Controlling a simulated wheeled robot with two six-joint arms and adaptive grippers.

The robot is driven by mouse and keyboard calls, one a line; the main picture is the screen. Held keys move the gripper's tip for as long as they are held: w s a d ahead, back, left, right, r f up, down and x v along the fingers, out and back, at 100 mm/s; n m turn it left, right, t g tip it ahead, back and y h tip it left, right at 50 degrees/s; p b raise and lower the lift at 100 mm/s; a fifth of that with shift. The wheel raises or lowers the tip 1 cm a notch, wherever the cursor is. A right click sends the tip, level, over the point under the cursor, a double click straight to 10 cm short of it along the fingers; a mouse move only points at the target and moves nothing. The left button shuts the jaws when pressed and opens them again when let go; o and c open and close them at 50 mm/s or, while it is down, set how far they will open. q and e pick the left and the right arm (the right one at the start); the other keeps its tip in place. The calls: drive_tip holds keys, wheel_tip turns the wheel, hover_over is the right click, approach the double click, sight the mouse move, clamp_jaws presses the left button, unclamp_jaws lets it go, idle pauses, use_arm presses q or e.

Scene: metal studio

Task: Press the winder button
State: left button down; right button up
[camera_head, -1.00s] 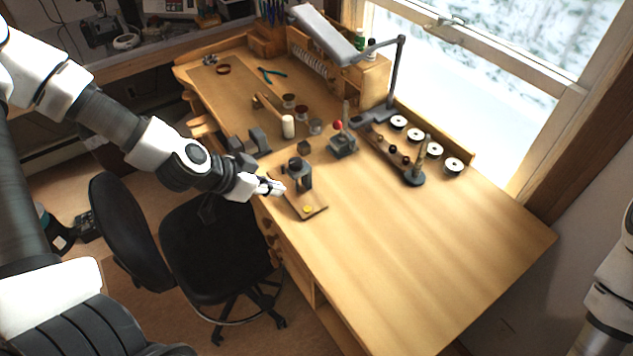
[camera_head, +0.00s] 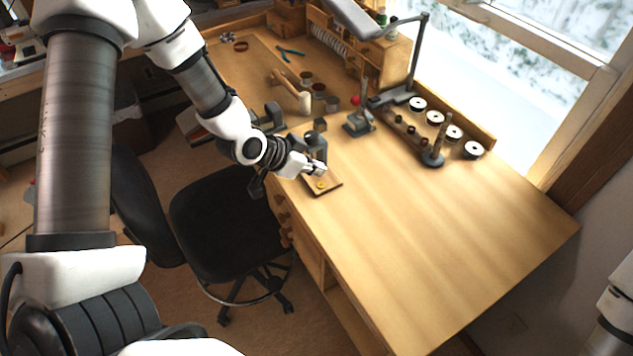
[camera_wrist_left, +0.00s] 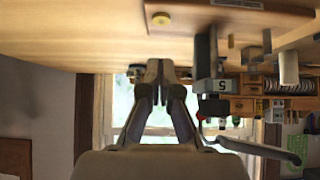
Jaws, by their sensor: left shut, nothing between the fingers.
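The winder (camera_head: 316,146) is a dark grey device on a small wooden board (camera_head: 333,187) near the bench's left edge. Its round yellow button (camera_head: 321,184) sits on the board's near part. My left gripper (camera_head: 321,170) is shut and empty, with its tips just behind the button in the head view. In the left wrist view, which is upside down, the button (camera_wrist_left: 161,19) shows apart from the shut fingertips (camera_wrist_left: 160,74), and the winder (camera_wrist_left: 207,62) stands to their right. Contact is not visible. My right gripper is out of view.
A red-knobbed device (camera_head: 358,122), a hammer (camera_head: 292,92) and a spool rack (camera_head: 432,135) stand farther back on the bench. A desk lamp (camera_head: 415,60) leans over the back. The bench's right half is clear. A black chair (camera_head: 235,220) stands at its left.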

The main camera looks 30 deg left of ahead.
sight(328, 183)
use_arm(q)
wheel_tip(328, 183, down, 4)
drive_tip(key=shift+r+p, duration=0.15)
drive_tip(key=shift+p, duration=0.4)
drive_tip(key=shift+f, duration=0.25)
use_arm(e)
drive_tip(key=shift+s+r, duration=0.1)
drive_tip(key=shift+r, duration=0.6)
use_arm(q)
drive_tip(key=shift+w, duration=0.1)
